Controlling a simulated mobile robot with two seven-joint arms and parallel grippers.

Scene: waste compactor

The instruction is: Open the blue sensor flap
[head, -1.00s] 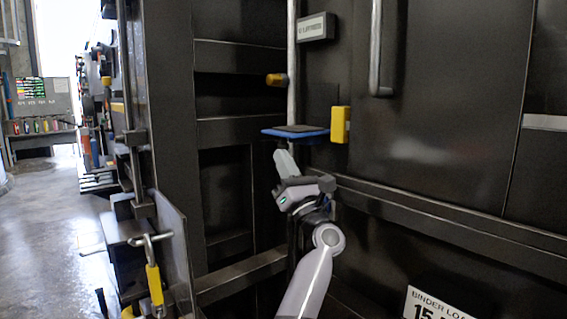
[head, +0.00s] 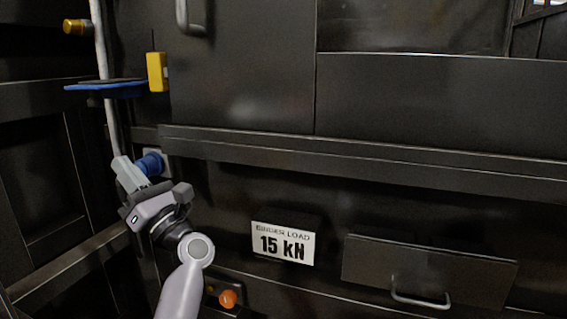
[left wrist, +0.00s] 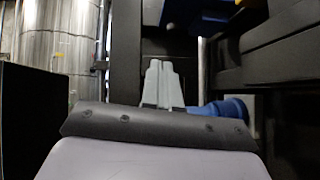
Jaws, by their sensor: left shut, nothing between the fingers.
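The blue sensor flap (head: 92,88) is a flat blue plate with a dark top. It sticks out level from the machine front, beside a yellow block (head: 157,72). A blue round fitting (head: 151,163) is on the machine below the flap. It also shows in the left wrist view (left wrist: 228,110), right of the fingers. My left gripper (head: 121,163) is shut and empty, below the flap and clear of it, with its fingers beside the blue fitting. I cannot tell whether they touch it. The shut fingers show in the left wrist view (left wrist: 158,66). My right gripper is not in view.
A grey vertical pipe (head: 112,125) runs behind the flap. A horizontal dark ledge (head: 330,158) crosses the machine front.

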